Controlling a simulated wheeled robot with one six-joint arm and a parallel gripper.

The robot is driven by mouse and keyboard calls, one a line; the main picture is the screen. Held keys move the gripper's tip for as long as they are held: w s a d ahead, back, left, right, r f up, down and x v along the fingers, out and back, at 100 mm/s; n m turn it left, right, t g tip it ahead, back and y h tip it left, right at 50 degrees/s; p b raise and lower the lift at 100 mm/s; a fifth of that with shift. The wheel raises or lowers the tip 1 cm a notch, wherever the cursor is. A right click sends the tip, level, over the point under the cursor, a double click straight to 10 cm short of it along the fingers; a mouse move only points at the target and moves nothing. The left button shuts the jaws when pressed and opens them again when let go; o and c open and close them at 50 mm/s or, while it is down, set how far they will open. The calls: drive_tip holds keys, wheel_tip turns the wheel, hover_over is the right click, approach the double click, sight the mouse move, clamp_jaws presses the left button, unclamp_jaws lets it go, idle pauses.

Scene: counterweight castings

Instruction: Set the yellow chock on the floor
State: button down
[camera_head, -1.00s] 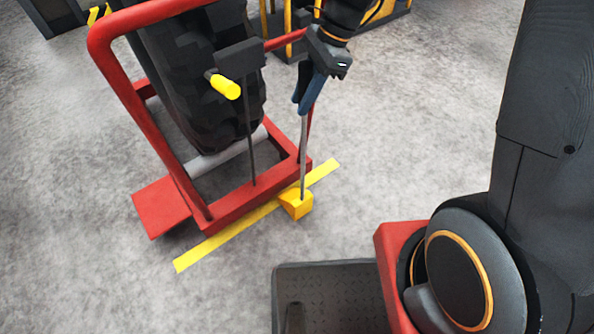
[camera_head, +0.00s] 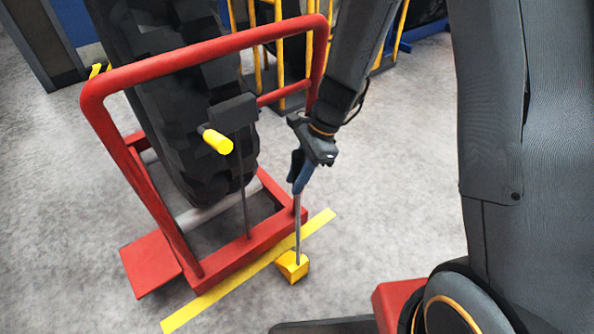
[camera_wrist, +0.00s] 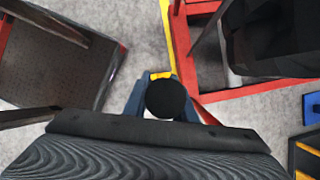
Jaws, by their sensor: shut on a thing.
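The yellow chock (camera_head: 292,267) is a small block at the lower end of a thin grey rod (camera_head: 298,230). In the head view it is low, beside the yellow floor stripe (camera_head: 240,279) on its near right side. I cannot tell whether it touches the floor. My gripper (camera_head: 302,178) is shut on the top of the chock's rod, which hangs almost upright below it. In the wrist view a dark round knob (camera_wrist: 166,98) sits between my blue fingers, and a bit of the yellow chock (camera_wrist: 161,75) shows just past it.
A red frame stand (camera_head: 228,262) with a big black tyre (camera_head: 190,110) stands left of the rod. A lever with a yellow handle (camera_head: 217,141) rises from it. Yellow rails (camera_head: 279,50) stand behind.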

drive_tip(key=shift+f, duration=0.1)
drive_tip(key=c, duration=1.9)
unclamp_jaws()
drive_tip(key=shift+f, duration=0.15)
drive_tip(key=o, duration=0.4)
drive_tip(key=p+v, duration=0.2)
drive_tip(key=v, duration=1)
drive_tip(key=s+d+r+n+h, duration=0.1)
drive_tip(key=s+d+r+n, duration=0.1)
drive_tip(key=s+d+n, duration=0.2)
drive_tip(key=s+d+r+n+h, duration=0.1)
drive_tip(key=s+d+r+n, duration=0.2)
drive_tip(key=s+n, duration=0.2)
drive_tip(key=s+d+r+n+t+h, duration=0.1)
drive_tip(key=s+d+r+n+h, duration=0.1)
drive_tip(key=s+d+r+n, duration=0.1)
drive_tip(key=shift+s+d+r+n, duration=0.1)
drive_tip(key=shift+s+d+n, duration=0.2)
drive_tip(key=shift+s, duration=0.25)
drive_tip(key=shift+s+d+f+n, duration=0.1)
drive_tip(key=shift+s+d+n, duration=0.15)
drive_tip(key=shift+s+n, duration=0.25)
drive_tip(key=shift+s+d+r+n, duration=0.1)
drive_tip(key=shift+s+d+n, duration=0.2)
drive_tip(key=shift+s, duration=0.3)
